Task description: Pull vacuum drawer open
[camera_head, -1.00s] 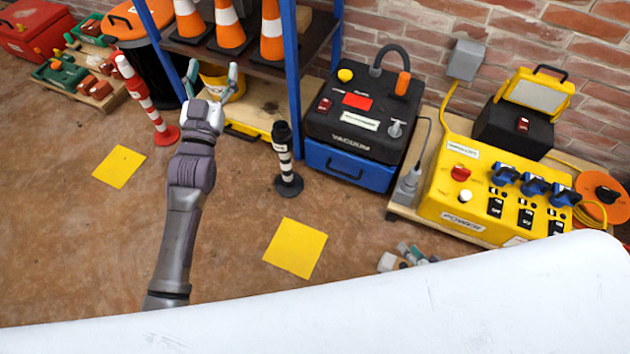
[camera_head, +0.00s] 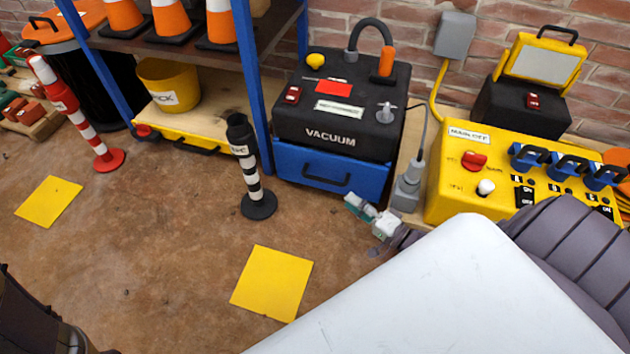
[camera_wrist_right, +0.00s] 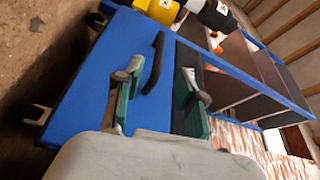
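The black vacuum unit (camera_head: 335,138) stands against the wall with its blue drawer (camera_head: 365,180) beneath it. I see no gap showing the drawer open. The drawer's black handle (camera_head: 327,179) is on its front. My right gripper (camera_head: 368,212) is low beside the drawer's right front corner. In the right wrist view, my right gripper (camera_wrist_right: 160,92) is open, with its two green-sided fingers apart in front of the blue drawer front (camera_wrist_right: 95,75). The handle (camera_wrist_right: 153,66) lies beyond the fingertips, with nothing visibly gripped. My left gripper is out of view.
A black-and-white bollard (camera_head: 247,165) stands left of the drawer, near the blue shelf post (camera_head: 253,90). A yellow power box (camera_head: 465,195) and a grey plug (camera_head: 407,188) are to the right. A flat yellow square (camera_head: 272,282) lies on the clear floor in front.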

